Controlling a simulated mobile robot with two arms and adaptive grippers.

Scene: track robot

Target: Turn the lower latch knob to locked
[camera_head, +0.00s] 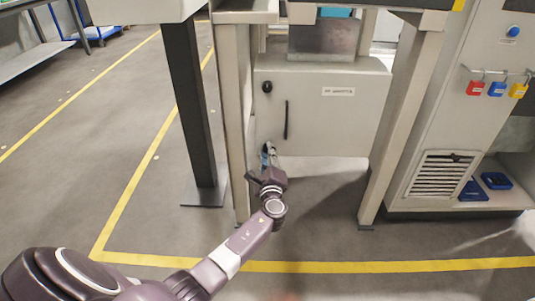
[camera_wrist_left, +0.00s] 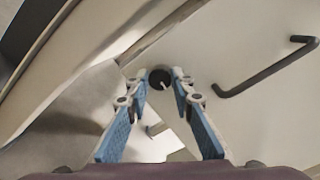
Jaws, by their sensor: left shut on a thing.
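The grey cabinet door (camera_head: 340,115) has a black upper latch knob (camera_head: 267,87) at its left edge and a black vertical handle (camera_head: 286,120). My left gripper (camera_head: 268,148) is at the door's lower left corner and hides the lower latch knob in the head view. In the left wrist view the lower latch knob (camera_wrist_left: 158,77) is round and black with a small pale mark. The blue-padded fingers of my left gripper (camera_wrist_left: 160,74) are shut on it, one tip on each side. The handle (camera_wrist_left: 265,75) also shows there, at the right. My right gripper is not in view.
A pale frame post (camera_head: 235,130) stands just left of the door, and another post (camera_head: 400,120) stands to its right. A dark post (camera_head: 190,100) is farther left. Red, blue and yellow padlocks (camera_head: 497,89) hang on the right-hand cabinet. The floor at left is open.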

